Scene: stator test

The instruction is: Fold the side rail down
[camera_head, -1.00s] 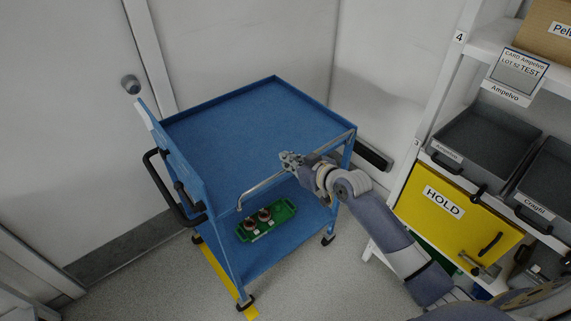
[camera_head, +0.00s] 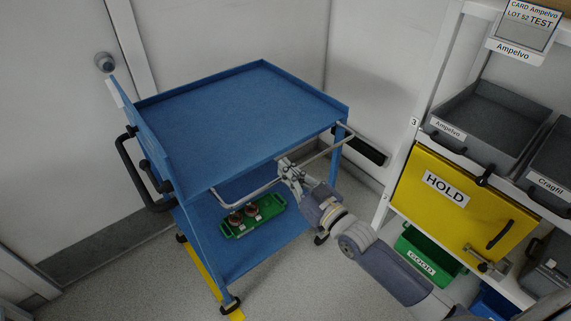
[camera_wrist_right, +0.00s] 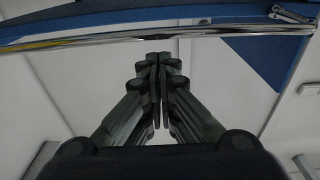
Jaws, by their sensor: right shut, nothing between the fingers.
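The side rail (camera_head: 322,155) is a thin bent metal bar along the near side of a blue cart (camera_head: 240,110). Its long bar sits outward of and below the edge of the cart's top shelf. My right gripper (camera_head: 287,166) is at the middle of the bar, shut and empty. In the right wrist view the shiny rail (camera_wrist_right: 120,40) crosses just beyond the closed fingertips (camera_wrist_right: 158,58), with the blue shelf edge behind it. I cannot tell whether the fingertips touch the bar. A bracket (camera_wrist_right: 292,14) shows at its right end. My left gripper is out of view.
A green tray (camera_head: 250,217) with dark round parts lies on the cart's lower shelf. A black handle (camera_head: 133,180) juts from the cart's left end. A shelf rack with grey bins (camera_head: 490,115) and a yellow HOLD panel (camera_head: 455,205) stands close on the right.

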